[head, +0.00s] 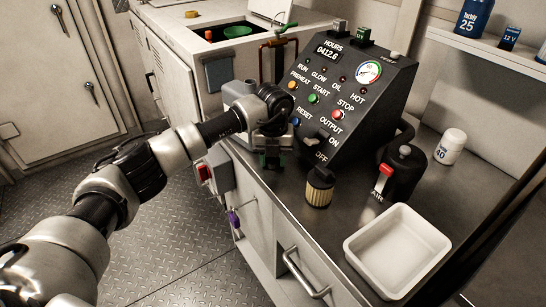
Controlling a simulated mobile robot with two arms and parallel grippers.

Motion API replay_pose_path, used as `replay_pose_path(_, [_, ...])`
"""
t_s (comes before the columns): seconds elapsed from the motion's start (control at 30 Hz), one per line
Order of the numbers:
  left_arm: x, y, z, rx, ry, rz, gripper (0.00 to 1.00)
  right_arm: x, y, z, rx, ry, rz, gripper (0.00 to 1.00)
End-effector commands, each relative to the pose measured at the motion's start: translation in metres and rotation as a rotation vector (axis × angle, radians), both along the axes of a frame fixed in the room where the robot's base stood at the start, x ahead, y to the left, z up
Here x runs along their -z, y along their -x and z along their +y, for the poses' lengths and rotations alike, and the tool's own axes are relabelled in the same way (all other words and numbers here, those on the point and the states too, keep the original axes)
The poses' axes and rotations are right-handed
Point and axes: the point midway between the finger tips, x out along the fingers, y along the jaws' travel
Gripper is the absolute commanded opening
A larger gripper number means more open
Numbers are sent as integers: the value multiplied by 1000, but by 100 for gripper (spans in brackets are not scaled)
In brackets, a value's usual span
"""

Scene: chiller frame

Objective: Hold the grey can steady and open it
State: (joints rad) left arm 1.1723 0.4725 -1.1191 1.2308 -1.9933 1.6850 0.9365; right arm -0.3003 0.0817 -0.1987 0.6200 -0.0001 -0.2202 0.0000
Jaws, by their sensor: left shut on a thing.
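My left gripper (270,158) points down at the left edge of the counter, in front of the black control panel. My right gripper is not in view.
The control panel (345,95) stands right behind the gripper. On the counter are a ribbed filter-like cylinder (319,188), a white tray (397,250) and a white jar (450,146). Drawers with a handle (303,272) are below. The floor at left is clear.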

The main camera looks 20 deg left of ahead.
Motion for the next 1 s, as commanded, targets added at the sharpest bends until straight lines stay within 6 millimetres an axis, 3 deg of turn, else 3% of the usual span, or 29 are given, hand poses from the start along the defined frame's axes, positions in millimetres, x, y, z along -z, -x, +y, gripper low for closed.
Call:
replay_pose_path(0.03, [3, 0, 0, 0, 0, 1, 10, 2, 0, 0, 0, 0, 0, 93])
replay_pose_path(0.07, [3, 0, 0, 0, 0, 0, 40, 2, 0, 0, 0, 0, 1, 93])
replay_pose_path(0.23, [2, 0, 0, 0, 0, 1, 64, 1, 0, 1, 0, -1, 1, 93])
replay_pose_path(0.63, [-7, 0, 0, -1, 0, -2, 64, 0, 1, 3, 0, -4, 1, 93])
replay_pose_path(1.0, [-82, -1, 0, 0, 1, -4, 64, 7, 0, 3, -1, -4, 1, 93])
